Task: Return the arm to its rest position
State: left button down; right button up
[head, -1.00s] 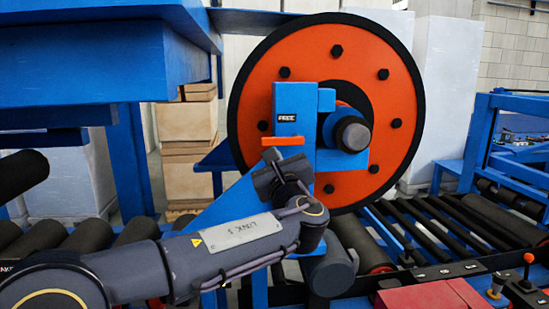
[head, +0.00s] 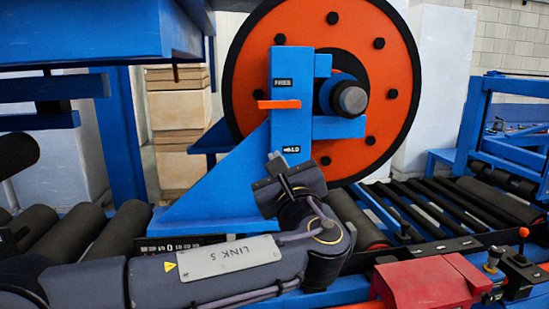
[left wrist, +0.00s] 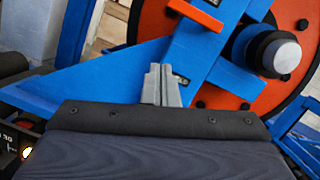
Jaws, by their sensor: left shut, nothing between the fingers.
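My left arm comes in from the left in the head view. Its gripper (head: 276,160) points up in front of the blue bracket, below an orange lever (head: 278,104). The fingers are shut with nothing between them. In the left wrist view the closed grey fingers (left wrist: 160,85) stand in front of the blue bracket (left wrist: 110,92), and the orange lever (left wrist: 195,14) is above them, apart. In the head view the lever sits level between a label reading FREE and a lower label that seems to read HOLD. My right gripper is not in view.
A large orange disc (head: 385,90) with a black rim and bolts stands behind the bracket. Black rollers (head: 420,205) run to the right. A red box (head: 425,283) and a joystick (head: 523,240) are at the lower right. A blue overhead frame (head: 80,35) is at the upper left.

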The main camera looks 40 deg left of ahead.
pick_arm(q)
jog(key=shift+s+d, duration=0.1)
jog(key=shift+d, duration=0.1)
jog(key=shift+f, duration=0.1)
dwell(0.4)
jog(key=s+f+n+g+h, duration=0.3)
jog(key=s+f+n+h, duration=0.2)
jog(key=f, duration=0.7)
jog(key=s+f+n+g+h, duration=0.4)
jog(key=s+f+n+h, duration=0.1)
jog(key=f, duration=0.8)
jog(key=s+d+f+n+h, duration=0.3)
jog(key=d+n+h, duration=0.2)
jog(key=d+n, duration=0.1)
jog(key=s+d+f+n+h, duration=0.3)
jog(key=d+f+n+h, duration=0.1)
jog(key=d, duration=0.5)
jog(key=n+h, duration=0.1)
jog(key=n, duration=0.1)
jog(key=shift+s+f+n, duration=0.25)
jog(key=shift+s+n, duration=0.1)
jog(key=shift+n, duration=0.05)
